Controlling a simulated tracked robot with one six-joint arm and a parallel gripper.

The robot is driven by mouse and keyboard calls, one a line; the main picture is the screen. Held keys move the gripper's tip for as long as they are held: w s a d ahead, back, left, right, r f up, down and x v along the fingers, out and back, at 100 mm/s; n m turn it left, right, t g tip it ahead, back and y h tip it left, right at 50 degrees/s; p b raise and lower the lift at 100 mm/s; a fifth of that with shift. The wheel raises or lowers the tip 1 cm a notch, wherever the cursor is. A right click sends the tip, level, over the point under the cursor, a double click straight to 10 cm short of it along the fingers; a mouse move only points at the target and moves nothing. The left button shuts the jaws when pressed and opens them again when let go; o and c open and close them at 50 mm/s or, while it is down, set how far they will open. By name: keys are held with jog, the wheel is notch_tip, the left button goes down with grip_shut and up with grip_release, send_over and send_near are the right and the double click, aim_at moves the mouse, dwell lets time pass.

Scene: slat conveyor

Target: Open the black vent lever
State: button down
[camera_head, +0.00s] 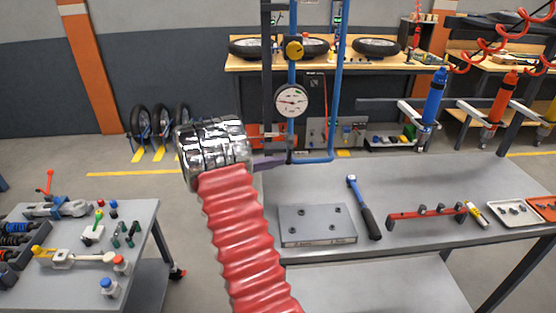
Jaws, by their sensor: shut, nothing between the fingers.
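A blue pipe stand (332,100) rises at the back edge of the grey bench, with a round white gauge (291,101) and a yellow knob (293,50) above it. A small dark piece (289,157), which looks like the black vent lever, sits low on the left pipe, below the gauge; its angle is too small to tell. My gripper (280,161) is at the end of my red ribbed arm with its chrome wrist. Its narrow purple-dark fingers are shut and point right, with tips at or very near the dark piece. I cannot tell whether they touch.
A left cart (140,225) holds several small parts. A dark post (267,80) stands just left of the pipe.

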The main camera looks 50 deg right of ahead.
jog(key=shift+s+d+f, duration=0.25)
jog(key=shift+s+d, duration=0.05)
dwell(0.4)
jog(key=shift+a, duration=0.1)
jog(key=w+f+v, duration=0.1)
jog(key=v, duration=1.2)
jog(key=shift+a, duration=0.15)
jog(key=shift+w, duration=0.15)
